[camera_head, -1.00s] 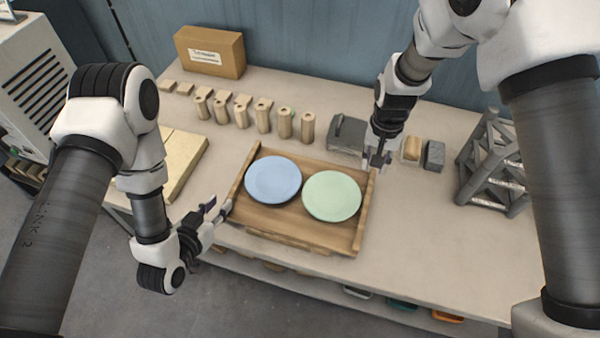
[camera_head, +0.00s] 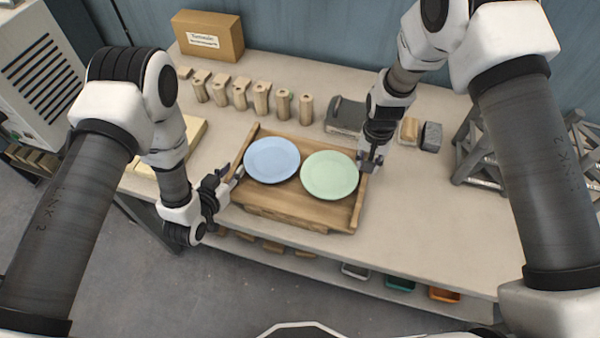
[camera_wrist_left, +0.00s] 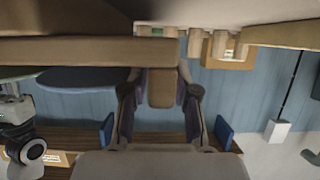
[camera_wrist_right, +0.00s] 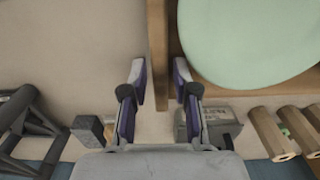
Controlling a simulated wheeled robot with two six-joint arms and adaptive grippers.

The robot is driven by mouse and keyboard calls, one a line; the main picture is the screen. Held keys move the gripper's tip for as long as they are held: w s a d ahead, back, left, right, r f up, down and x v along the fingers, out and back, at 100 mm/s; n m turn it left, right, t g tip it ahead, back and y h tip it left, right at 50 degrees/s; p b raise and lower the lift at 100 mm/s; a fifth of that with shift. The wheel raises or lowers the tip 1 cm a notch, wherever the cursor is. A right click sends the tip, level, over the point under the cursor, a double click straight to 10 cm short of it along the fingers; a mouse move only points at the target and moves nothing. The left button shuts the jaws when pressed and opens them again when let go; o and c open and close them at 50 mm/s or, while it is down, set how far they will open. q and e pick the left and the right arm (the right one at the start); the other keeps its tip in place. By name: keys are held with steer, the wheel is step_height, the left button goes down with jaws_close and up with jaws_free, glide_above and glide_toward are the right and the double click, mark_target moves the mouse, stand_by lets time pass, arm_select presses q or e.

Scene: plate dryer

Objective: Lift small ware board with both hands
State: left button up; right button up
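The ware board (camera_head: 290,208) is a brown wooden tray with raised side rims, lying on the table. A blue plate (camera_head: 272,160) and a pale green plate (camera_head: 329,175) lie on it side by side. My left gripper (camera_head: 234,178) is at the board's left rim. In the left wrist view its open fingers (camera_wrist_left: 160,76) stand on either side of a wooden part of the board. My right gripper (camera_head: 369,164) is at the right rim. In the right wrist view its open fingers (camera_wrist_right: 160,76) straddle the rim (camera_wrist_right: 158,50), with gaps visible.
Several wooden cylinders (camera_head: 262,98) stand in a row behind the board. A cardboard box (camera_head: 208,36) is at the back left. Grey and tan blocks (camera_head: 431,137) and a grey rack (camera_head: 484,158) are on the right. The table's front right is clear.

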arm_select(q)
steer(key=shift+s, duration=0.1)
jaws_close()
arm_select(e)
jaws_close()
arm_select(q)
steer(key=shift+r, duration=0.15)
arm_select(e)
steer(key=shift+r, duration=0.15)
